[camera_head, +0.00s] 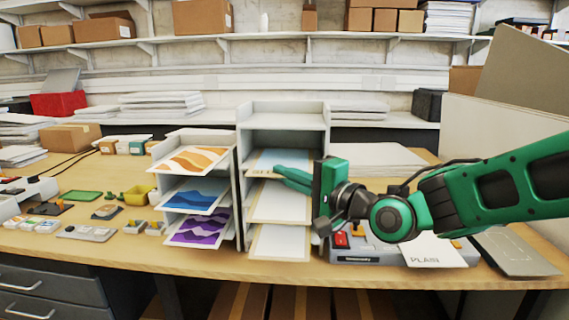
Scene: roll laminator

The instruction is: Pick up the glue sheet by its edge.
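No sheet is readably marked as the glue sheet. The middle rack (284,107) holds pale sheets on stacked shelves. The top one is a bluish sheet with a cream edge (268,158). Below it are a middle pale sheet (280,204) and a bottom pale sheet (280,243), both sticking out at the front. My gripper (277,172) reaches in from the right, with its green fingers pointing left at the front edge of the top sheet. The fingers overlap that edge in the picture. I cannot tell whether they touch it or how far apart they are.
The left rack holds an orange print (194,159), a blue print (196,194) and a purple print (200,229). A grey machine (350,255) with a red button and a white card (435,252) sit below my arm. Small trays and boxes crowd the left of the table.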

